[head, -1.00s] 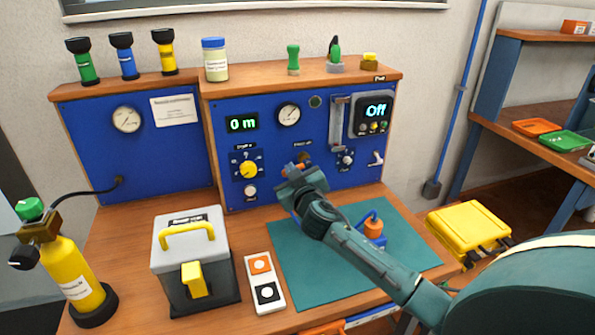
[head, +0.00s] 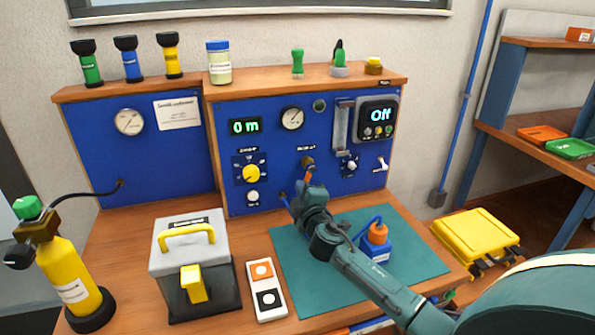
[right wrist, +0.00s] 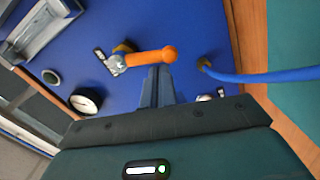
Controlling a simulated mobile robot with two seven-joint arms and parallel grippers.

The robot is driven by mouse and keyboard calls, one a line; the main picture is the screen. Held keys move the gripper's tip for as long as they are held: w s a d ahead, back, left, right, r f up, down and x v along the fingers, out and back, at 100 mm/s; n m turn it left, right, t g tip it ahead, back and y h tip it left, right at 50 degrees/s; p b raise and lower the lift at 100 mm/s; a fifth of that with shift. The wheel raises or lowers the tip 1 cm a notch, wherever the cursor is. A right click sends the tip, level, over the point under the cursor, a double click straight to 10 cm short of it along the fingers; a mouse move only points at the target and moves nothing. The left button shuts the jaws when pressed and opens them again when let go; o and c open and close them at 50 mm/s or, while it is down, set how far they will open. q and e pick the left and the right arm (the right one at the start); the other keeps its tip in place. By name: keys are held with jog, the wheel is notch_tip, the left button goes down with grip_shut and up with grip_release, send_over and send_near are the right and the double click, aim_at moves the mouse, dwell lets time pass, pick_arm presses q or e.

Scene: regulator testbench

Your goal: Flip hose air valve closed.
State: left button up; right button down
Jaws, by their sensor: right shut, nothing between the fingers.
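The hose air valve has an orange lever (head: 308,174) on a brass fitting (head: 307,162), low in the middle of the blue panel. The lever points down in the head view. In the right wrist view the orange lever (right wrist: 150,57) shows whole, with its round end near my fingertips. My right gripper (head: 311,187) is shut and empty, just in front of the lever's lower end. In the right wrist view its fingers (right wrist: 158,76) are together beside the lever; I cannot tell whether they touch it. My left gripper is out of view.
A blue hose (right wrist: 265,76) plugs into the panel beside the valve. A switch box (head: 266,290) and a grey case (head: 190,245) stand left. The panel display (head: 381,115) reads Off.

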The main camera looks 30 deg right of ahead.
jog(key=shift+s+d+f+n, duration=0.1)
jog(key=shift+d+f+n, duration=0.2)
jog(key=shift+n, duration=0.55)
jog(key=shift+s+d+f+n, duration=0.1)
jog(key=shift+d+n, duration=0.25)
jog(key=shift+n, duration=0.5)
jog(key=shift+a, duration=0.1)
